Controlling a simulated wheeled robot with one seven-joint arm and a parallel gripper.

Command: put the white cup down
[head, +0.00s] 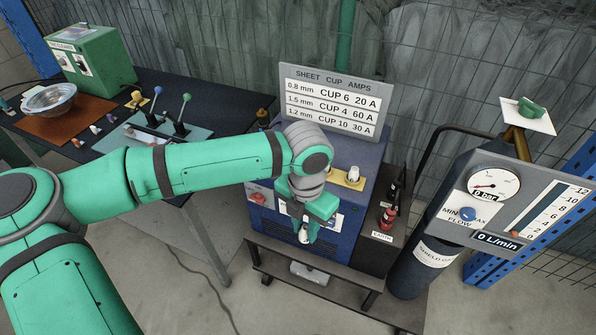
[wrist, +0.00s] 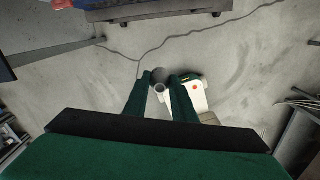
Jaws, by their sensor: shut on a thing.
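My gripper (head: 306,224) hangs in front of the blue machine (head: 285,233), pointing down. Its two dark green fingers (wrist: 162,80) are shut on a small white cup (head: 303,237). In the wrist view the cup (wrist: 160,88) shows as a small pale ring between the fingertips, beside a grey rounded shape. The cup is held in the air, apart from the machine top. Much of it is hidden by the fingers. Another small white cup (head: 353,173) stands on a tan holder (head: 341,181) on top of the machine.
A sign reading "SHEET CUP AMPS" (head: 330,100) stands behind the machine top. A white pedal-like object (head: 310,273) lies below. A dark gas cylinder (head: 411,268) and gauge panel (head: 515,200) are at right. A dark workbench (head: 215,95) with a green box (head: 95,60) is at left.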

